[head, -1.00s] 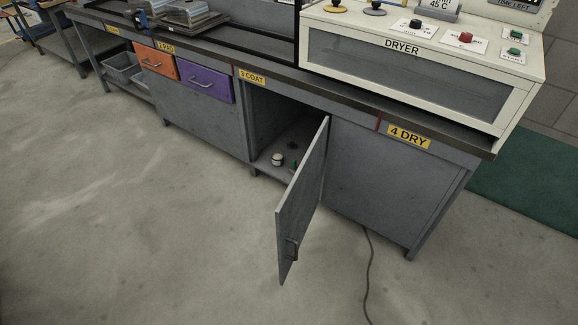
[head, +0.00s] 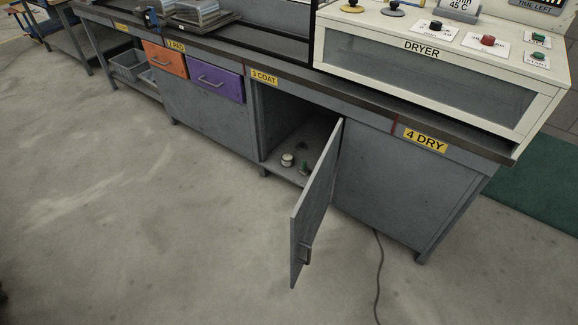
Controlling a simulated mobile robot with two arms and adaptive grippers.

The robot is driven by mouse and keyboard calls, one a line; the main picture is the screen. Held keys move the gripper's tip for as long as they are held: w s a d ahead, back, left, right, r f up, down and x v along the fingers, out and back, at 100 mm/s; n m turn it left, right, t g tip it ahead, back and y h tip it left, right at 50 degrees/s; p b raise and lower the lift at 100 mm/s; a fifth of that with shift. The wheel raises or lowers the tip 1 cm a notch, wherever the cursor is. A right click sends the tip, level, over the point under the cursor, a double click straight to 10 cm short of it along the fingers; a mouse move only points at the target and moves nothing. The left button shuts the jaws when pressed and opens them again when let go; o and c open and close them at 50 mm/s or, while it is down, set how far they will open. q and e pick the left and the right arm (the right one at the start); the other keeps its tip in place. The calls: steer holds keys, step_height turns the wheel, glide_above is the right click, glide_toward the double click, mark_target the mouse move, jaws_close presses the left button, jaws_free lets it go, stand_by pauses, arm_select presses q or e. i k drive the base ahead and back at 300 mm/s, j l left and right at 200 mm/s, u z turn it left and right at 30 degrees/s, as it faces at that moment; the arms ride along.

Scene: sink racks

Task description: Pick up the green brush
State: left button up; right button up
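A small green object (head: 304,167), which looks like the green brush, is on the floor of the open cabinet under the "3 COAT" label. It is partly hidden behind the open door, so its full shape does not show. A small pale jar or can (head: 287,160) with a dark band stands just left of it. Neither of my grippers is in the head view.
The grey cabinet door (head: 316,210) stands swung out into the aisle, with a handle low on it. The dryer (head: 420,75) sits on the bench above. A dark cable (head: 379,270) lies on the floor at right. Open floor (head: 140,220) is clear at left.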

mark_target(302, 170)
steer(key=i+j+u, duration=0.25)
steer(key=j+u, duration=0.2)
steer(key=i+j+u, duration=0.25)
steer(key=u, duration=0.15)
steer(key=i+j+u, duration=0.2)
steer(key=i+u, duration=0.25)
steer(key=i+j, duration=0.1)
steer(key=i, duration=0.25)
steer(key=i+j, duration=0.15)
steer(key=i, duration=0.2)
steer(key=i+z, duration=0.2)
steer(key=z, duration=0.3)
steer(key=i+z, duration=0.2)
steer(key=z, duration=0.25)
steer(key=i+j+z, duration=0.1)
steer(key=z, duration=0.4)
steer(key=i+j, duration=0.05)
steer(key=i, duration=0.05)
